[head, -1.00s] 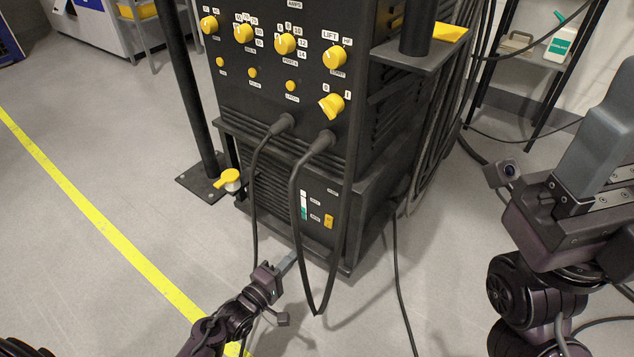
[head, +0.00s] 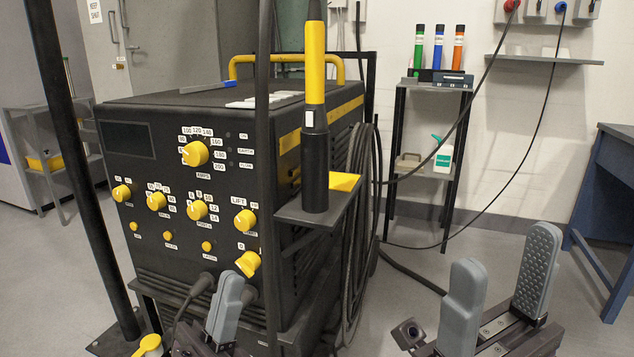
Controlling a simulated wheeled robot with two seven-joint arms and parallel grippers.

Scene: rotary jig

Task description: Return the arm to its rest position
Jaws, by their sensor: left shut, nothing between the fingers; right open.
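My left gripper (head: 228,285) points up in front of the lower front of the black machine (head: 120,215). Its grey fingers are together with nothing between them, and they overlap the yellow 0/1 knob (head: 248,264) region in the picture; I cannot tell whether they touch the machine. My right gripper (head: 505,245) is open and empty at the lower right, its two grey fingers pointing up and well apart. It stands clear of the machine's right side. Most of both arms is below the picture.
A yellow and black torch (head: 315,120) stands on a side shelf (head: 295,212) of the machine. A black post (head: 75,160) rises at the left. Cables (head: 352,250) hang along the machine's right side. A rack (head: 398,120) holds bottles behind, and a blue table (head: 605,205) stands right.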

